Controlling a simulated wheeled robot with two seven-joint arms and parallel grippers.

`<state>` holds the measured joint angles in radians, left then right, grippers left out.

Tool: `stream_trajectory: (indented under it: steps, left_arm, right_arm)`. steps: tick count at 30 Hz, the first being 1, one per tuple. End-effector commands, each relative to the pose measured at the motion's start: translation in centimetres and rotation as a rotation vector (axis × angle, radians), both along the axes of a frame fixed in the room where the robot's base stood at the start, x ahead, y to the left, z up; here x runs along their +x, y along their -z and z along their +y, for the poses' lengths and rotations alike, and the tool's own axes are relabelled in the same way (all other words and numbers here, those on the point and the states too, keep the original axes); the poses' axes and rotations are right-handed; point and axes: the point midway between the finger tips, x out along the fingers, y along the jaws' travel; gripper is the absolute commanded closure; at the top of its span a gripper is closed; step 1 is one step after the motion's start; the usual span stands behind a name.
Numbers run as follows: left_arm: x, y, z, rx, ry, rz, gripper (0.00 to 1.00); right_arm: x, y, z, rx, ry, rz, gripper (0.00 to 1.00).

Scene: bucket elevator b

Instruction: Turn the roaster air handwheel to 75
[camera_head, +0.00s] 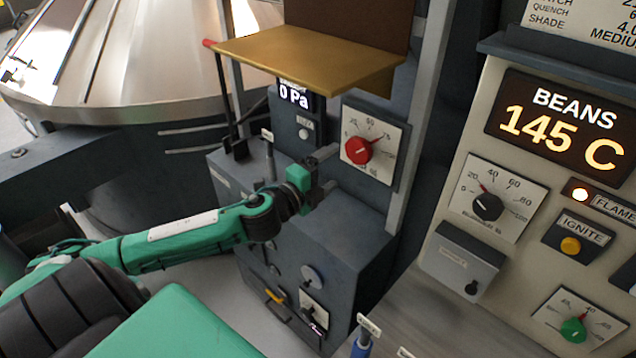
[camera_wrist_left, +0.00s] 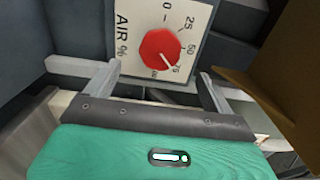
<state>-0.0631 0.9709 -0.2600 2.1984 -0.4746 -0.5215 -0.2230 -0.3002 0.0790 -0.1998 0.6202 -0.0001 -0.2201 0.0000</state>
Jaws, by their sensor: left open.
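The red air handwheel (camera_head: 357,150) sits on a white square dial plate (camera_head: 386,165) on the dark machine panel. In the left wrist view the handwheel (camera_wrist_left: 160,48) shows above centre, on the plate marked AIR % (camera_wrist_left: 119,38) with 0, 25, 50 and 75. Its pointer lies at about the 75 mark. My left gripper (camera_head: 329,170) is in front of the panel, just left of and below the handwheel. In the wrist view its two fingers (camera_wrist_left: 160,74) are spread wide and empty, apart from the handwheel. My right gripper is not in view.
A brass-coloured shelf (camera_head: 310,50) juts out above the handwheel. A grey upright post (camera_head: 412,120) stands right of the dial. The control panel at the right has a BEANS display (camera_head: 560,125), a black knob (camera_head: 487,207) and a green knob (camera_head: 573,330). A lever (camera_head: 228,100) stands left.

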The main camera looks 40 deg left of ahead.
Motion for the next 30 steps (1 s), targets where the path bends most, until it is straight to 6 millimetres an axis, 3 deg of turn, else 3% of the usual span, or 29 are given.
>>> stream_trajectory:
  steps: [6,12,30]
  left_arm:
    - [-2.2,0.2,0.3,0.0,-0.001,0.001,0.14]
    - [-3.1,0.0,0.4,0.001,0.0,0.0,0.14]
    - [-3.2,0.0,0.4,0.0,0.0,0.0,0.14]
  right_arm:
    - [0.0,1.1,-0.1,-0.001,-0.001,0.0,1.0]
    - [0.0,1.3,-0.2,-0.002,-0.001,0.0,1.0]
    - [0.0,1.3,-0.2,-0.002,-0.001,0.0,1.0]
